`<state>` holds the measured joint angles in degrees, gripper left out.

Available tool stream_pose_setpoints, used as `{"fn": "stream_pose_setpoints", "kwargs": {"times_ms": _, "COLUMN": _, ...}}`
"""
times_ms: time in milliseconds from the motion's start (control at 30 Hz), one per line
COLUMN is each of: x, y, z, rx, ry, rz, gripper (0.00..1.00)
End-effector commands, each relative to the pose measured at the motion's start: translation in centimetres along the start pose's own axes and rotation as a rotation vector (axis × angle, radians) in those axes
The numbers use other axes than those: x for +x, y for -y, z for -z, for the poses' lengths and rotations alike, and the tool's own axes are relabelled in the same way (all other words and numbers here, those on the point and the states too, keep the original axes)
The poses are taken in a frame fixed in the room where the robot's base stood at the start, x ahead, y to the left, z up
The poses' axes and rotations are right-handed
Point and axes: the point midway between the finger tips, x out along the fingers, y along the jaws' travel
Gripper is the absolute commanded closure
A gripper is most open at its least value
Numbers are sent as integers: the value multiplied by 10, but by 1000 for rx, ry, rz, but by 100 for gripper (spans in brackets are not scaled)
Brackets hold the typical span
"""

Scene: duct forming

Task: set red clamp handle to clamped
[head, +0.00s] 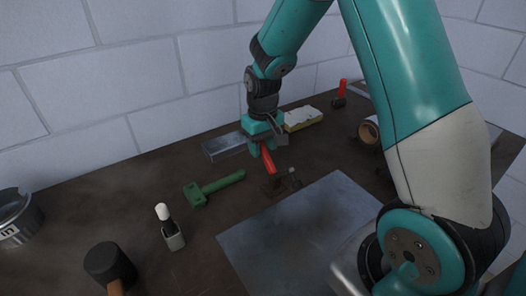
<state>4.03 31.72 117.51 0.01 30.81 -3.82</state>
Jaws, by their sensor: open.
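The red clamp handle (268,160) rises tilted from a dark clamp base (272,186) at the back left edge of a grey metal sheet (305,232). My gripper (262,148), teal at its end, is open and right at the upper end of the handle. The fingers partly hide the handle's top. I cannot tell whether they touch it.
A grey metal bar (226,146) and a yellow block (303,118) are behind. Another red-handled item (341,91) stands at the back right.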

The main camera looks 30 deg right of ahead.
Motion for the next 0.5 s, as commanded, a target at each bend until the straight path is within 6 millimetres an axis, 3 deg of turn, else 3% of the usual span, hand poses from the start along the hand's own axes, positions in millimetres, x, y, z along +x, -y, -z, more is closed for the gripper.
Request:
{"fn": "stream_pose_setpoints", "kwargs": {"times_ms": 200, "x": 23, "y": 0, "z": 0, "rx": 0, "ry": 1, "rz": 0, "gripper": 55}}
{"fn": "stream_pose_setpoints", "kwargs": {"times_ms": 500, "x": 26, "y": 0, "z": 0, "rx": 0, "ry": -1, "rz": 0, "gripper": 55}}
